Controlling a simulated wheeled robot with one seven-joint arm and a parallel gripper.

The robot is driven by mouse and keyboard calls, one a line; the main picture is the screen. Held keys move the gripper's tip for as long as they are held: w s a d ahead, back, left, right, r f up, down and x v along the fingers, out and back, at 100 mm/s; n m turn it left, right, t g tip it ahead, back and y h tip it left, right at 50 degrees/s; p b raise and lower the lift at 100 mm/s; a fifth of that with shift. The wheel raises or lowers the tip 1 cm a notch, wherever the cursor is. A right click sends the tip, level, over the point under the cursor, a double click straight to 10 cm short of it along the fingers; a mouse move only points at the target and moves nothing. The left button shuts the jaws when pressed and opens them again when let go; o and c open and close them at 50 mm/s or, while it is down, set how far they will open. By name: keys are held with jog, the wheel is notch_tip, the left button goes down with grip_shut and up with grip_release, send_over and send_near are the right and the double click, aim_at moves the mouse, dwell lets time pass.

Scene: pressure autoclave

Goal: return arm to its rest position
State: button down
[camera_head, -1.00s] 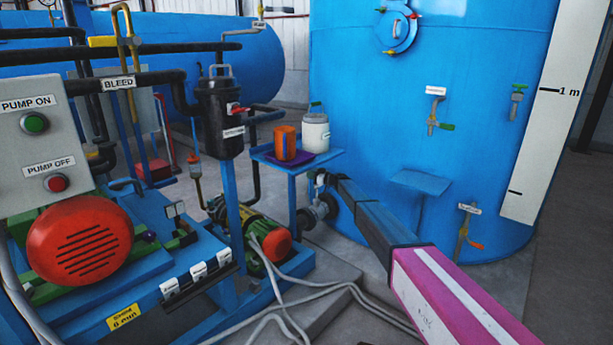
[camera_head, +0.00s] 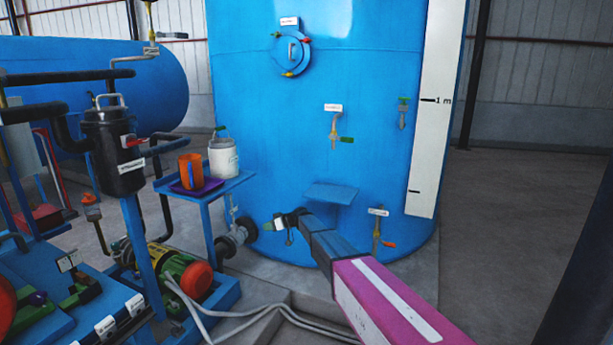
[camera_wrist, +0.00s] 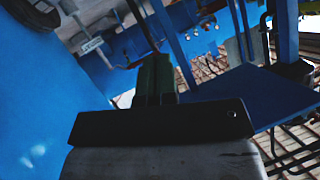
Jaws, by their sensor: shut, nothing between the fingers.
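My arm, magenta with a white stripe and then black, reaches from the bottom right of the head view toward the blue tank (camera_head: 300,110). My gripper (camera_head: 287,222) is at its far end, small and dark in front of the tank's lower wall. It appears right of the black pipe flange (camera_head: 243,231). In the wrist view my gripper (camera_wrist: 155,72) shows as narrow green-grey fingers above a black bar. The fingers are together and empty. Whether the gripper touches anything is not clear.
A blue shelf (camera_head: 331,194) juts from the tank right of my gripper, above the arm. A small stand (camera_head: 219,188) holds an orange cup (camera_head: 191,171) and a white container (camera_head: 223,157). Pump machinery (camera_head: 185,277) and hoses fill the lower left. Floor at right (camera_head: 503,230) is clear.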

jog(key=s+d+f+m+h, duration=0.1)
jog(key=s+d+m+h, duration=0.5)
jog(key=s+d, duration=1.4)
jog(key=s+d+f+m+g+h, duration=0.1)
jog(key=s+d+m+h, duration=0.6)
jog(key=s+d, duration=1.3)
jog(key=shift+s+d+g, duration=0.3)
jog(key=shift+s+d, duration=0.05)
jog(key=shift+s, duration=0.55)
